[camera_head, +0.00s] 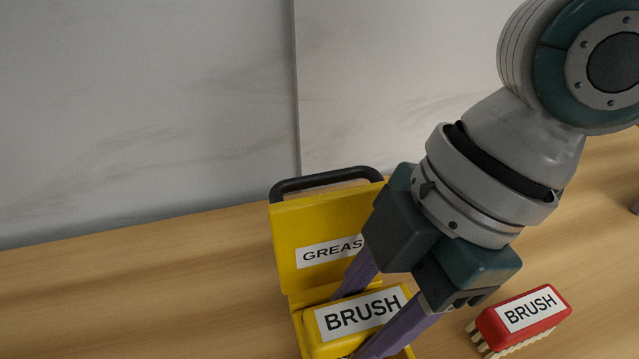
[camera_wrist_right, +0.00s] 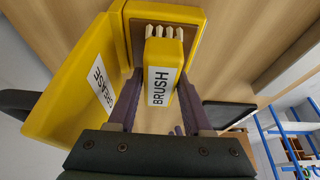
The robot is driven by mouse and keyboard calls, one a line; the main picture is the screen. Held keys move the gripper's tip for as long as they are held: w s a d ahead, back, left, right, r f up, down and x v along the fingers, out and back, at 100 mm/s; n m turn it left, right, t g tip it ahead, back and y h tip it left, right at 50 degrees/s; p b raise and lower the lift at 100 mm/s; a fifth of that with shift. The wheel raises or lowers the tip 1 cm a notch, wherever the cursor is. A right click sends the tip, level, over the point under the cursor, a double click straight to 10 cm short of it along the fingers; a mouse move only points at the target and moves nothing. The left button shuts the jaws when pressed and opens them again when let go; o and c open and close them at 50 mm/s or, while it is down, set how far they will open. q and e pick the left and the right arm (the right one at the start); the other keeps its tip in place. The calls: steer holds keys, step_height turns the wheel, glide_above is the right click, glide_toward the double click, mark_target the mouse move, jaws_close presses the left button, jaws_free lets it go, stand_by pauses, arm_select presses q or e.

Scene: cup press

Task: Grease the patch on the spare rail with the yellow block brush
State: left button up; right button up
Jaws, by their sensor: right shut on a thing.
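The yellow block brush (camera_head: 357,318), labelled BRUSH, is between the purple fingers of my right gripper (camera_head: 350,322), which is shut on it. In the right wrist view the brush (camera_wrist_right: 164,72) shows pale bristles at its far end. The brush is at the tray of the yellow grease box (camera_head: 290,226), whose lid stands open with a label partly hidden by my gripper. The box also shows in the right wrist view (camera_wrist_right: 62,92). I cannot tell whether the bristles touch the tray's bottom. The spare rail and its patch are not seen. My left gripper is not in view.
A red brush (camera_head: 525,317) labelled BRUSH rests on the wooden table (camera_head: 130,300), right of the box. A pale wall stands behind the table. The table left of the box is clear. A blue-framed shelf (camera_wrist_right: 290,128) shows at the right wrist view's edge.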

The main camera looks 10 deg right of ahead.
mark_target(338, 320)
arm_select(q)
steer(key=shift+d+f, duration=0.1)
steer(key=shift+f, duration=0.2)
arm_select(e)
steer(key=shift+f, duration=0.5)
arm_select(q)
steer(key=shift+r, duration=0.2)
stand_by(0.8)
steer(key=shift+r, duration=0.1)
arm_select(e)
steer(key=shift+d+f, duration=0.1)
steer(key=shift+f, duration=0.05)
stand_by(0.5)
step_height(338, 320, up, 4)
steer(key=p, duration=0.4)
steer(key=shift+p, duration=0.35)
step_height(338, 320, up, 3)
steer(key=p, duration=0.3)
steer(key=shift+r+p, duration=0.2)
steer(key=shift+p, duration=0.1)
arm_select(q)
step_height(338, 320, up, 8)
arm_select(e)
steer(key=shift+f, duration=0.1)
